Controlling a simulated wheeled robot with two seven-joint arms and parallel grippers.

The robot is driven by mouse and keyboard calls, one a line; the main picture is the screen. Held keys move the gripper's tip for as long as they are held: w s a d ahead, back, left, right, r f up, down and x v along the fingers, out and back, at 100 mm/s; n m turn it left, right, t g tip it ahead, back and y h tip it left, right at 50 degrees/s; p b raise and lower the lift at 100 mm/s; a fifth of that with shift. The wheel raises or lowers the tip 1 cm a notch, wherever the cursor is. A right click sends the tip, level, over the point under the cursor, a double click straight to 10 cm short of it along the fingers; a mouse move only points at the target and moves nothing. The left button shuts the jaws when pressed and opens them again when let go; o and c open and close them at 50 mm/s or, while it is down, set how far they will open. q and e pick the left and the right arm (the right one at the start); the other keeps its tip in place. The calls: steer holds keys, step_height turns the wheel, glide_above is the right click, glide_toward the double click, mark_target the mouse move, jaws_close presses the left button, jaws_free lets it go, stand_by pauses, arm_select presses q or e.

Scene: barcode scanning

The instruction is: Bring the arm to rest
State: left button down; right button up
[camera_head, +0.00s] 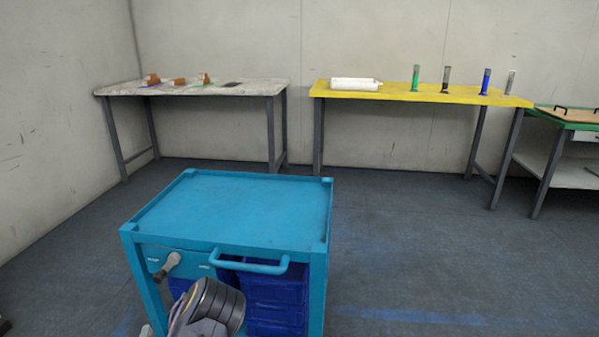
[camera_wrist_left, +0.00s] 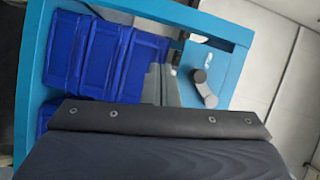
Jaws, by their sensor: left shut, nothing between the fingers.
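My left gripper (camera_head: 213,304) shows at the bottom of the head view as dark grey and black rounded parts, close in front of the blue cart (camera_head: 240,212). It is shut and holds nothing; its fingertips are hard to make out. In the left wrist view a dark plate with several screws (camera_wrist_left: 160,120), part of my own arm, fills the lower half. Beyond it are the cart's blue frame (camera_wrist_left: 225,75) and blue bins (camera_wrist_left: 105,55). My right gripper is not in view.
The cart has a front handle (camera_head: 250,266) and a grey lever (camera_head: 168,266) near my arm. Behind stand a pale table (camera_head: 250,88) with small brown items and a yellow table (camera_head: 420,93) with a white object and several cylinders. Floor right of the cart is clear.

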arm_select(q)
steer(key=s+d+r+n+g+h, duration=0.85)
steer(key=s+d+r+n, duration=0.55)
steer(key=d+r, duration=0.25)
steer(key=s+d+r+g+h, duration=0.2)
steer(key=s+d, duration=0.3)
steer(key=s, duration=0.6)
step_height(320, 180, up, 35)
steer(key=p, duration=3.5)
steer(key=shift+s+r+m, duration=0.2)
steer(key=shift+s+m, duration=0.1)
steer(key=shift+m, duration=0.1)
steer(key=shift+y, duration=0.25)
